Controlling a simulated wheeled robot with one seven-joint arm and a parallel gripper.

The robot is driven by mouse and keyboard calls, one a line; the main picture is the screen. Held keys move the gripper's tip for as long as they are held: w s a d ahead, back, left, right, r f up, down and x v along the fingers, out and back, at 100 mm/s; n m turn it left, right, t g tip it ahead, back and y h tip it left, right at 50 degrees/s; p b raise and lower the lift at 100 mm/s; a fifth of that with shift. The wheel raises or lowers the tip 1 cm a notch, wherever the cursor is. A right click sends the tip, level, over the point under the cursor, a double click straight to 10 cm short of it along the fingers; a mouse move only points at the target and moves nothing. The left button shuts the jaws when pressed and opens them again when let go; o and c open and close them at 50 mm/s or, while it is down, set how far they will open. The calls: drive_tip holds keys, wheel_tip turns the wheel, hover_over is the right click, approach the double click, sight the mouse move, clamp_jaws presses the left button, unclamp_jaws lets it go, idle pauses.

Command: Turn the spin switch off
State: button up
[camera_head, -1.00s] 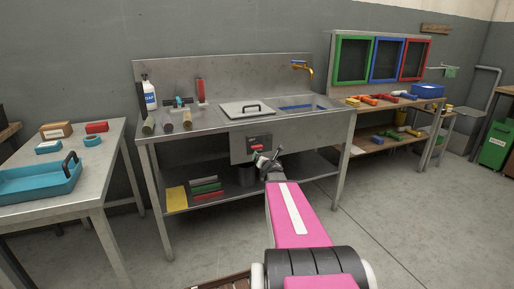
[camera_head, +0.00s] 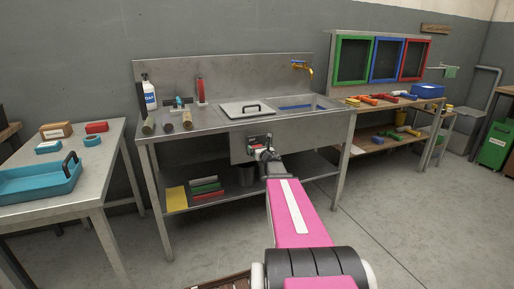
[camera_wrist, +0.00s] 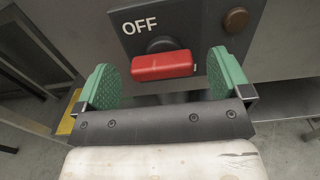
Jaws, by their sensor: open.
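The spin switch is a red bar handle (camera_wrist: 162,66) on a dark panel (camera_wrist: 190,22) with "OFF" printed above it at the left. In the wrist view the bar lies nearly level, with its right end slightly higher. My gripper (camera_wrist: 168,80) is open, with one green textured pad on each side of the red bar. The bar sits between the pads, with a gap at each side. In the head view my gripper (camera_head: 264,153) is at the panel on the front of the sink bench and partly covers the switch (camera_head: 257,147).
A round brown button or lamp (camera_wrist: 236,19) sits right of the switch. The steel sink bench (camera_head: 215,123) carries a lidded basin, a soap bottle (camera_head: 149,94) and a brass tap (camera_head: 302,68). Open floor lies at the right.

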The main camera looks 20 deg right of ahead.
drive_tip(key=shift+w, duration=1.3)
drive_tip(key=c, duration=0.9)
drive_tip(key=shift+c, duration=0.2)
drive_tip(key=shift+m, duration=0.4)
drive_tip(key=m, duration=0.3)
drive_tip(key=shift+d+m, duration=0.15)
drive_tip(key=shift+m, duration=0.25)
drive_tip(key=m, duration=0.4)
drive_tip(key=shift+d+m, duration=0.2)
drive_tip(key=shift+m, duration=0.1)
drive_tip(key=m, duration=0.4)
drive_tip(key=shift+d+f, duration=0.1)
drive_tip(key=shift+f, duration=0.1)
drive_tip(key=m, duration=0.4)
drive_tip(key=shift+d+f+m, duration=0.1)
drive_tip(key=shift+m, duration=0.2)
